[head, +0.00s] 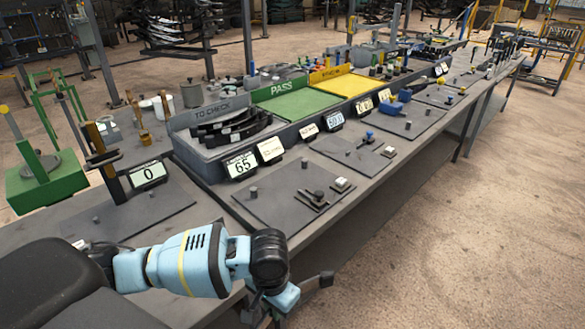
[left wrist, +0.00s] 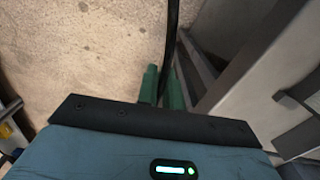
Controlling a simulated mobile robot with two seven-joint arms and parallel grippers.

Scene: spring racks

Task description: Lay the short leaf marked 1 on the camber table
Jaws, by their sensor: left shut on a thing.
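My left gripper (left wrist: 162,86) is shut on a dark, narrow strip that looks like a spring leaf (left wrist: 173,35). The leaf runs up and away from between the green fingers in the left wrist view, over the floor beside the bench side. No number shows on it. In the head view my left arm's light blue wrist is at the near bench edge, and its fingers are mostly hidden. Flat grey plates lie on the bench: one by a display reading 0 (head: 148,174), one by a display reading 65 (head: 241,164). I cannot tell which is the camber table. My right gripper is out of view.
Several dark leaves (head: 232,130) lie in the grey TO CHECK tray (head: 190,119). A green PASS tray (head: 285,92) and a yellow tray (head: 352,85) stand beyond. Small posts and knobs rise from the plates. A green stand (head: 47,185) is at left. The floor at right is clear.

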